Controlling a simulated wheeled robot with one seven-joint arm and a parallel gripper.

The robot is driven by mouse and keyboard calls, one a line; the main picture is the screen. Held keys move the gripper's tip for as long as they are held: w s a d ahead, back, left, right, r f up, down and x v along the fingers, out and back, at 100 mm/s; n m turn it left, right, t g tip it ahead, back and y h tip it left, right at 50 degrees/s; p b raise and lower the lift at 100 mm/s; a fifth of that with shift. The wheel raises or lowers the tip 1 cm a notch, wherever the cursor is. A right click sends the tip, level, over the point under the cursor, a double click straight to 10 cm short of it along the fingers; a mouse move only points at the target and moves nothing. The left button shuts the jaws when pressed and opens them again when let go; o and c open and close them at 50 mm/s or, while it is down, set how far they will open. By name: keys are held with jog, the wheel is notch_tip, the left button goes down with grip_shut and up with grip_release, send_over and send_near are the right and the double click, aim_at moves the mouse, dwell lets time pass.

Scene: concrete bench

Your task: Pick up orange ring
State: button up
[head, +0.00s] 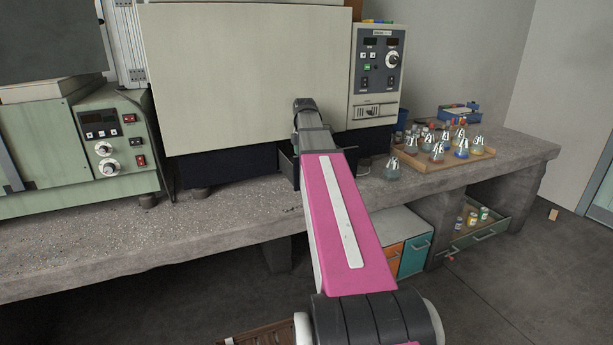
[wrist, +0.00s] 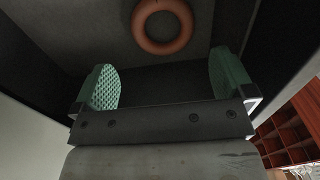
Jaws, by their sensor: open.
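The orange ring (wrist: 160,48) shows at the top of the wrist view, lying flat on a dark grey surface between dark walls. In the head view my pink arm reaches to the front of the large oven, and neither the ring nor my fingers can be made out there.
A dark open drawer or bin (head: 288,165) stands beside my arm under the large cream oven (head: 250,75). A green instrument (head: 105,145) is at left. A tray of flasks (head: 462,158) stands at right on the concrete bench (head: 225,218). The bench front at left is clear.

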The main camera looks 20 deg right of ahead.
jog(key=shift+s+d+f, duration=0.1)
jog(key=shift+f, duration=1.6)
jog(key=shift+s+d+f, duration=0.1)
jog(key=shift+f, duration=1.6)
jog(key=c, duration=0.8)
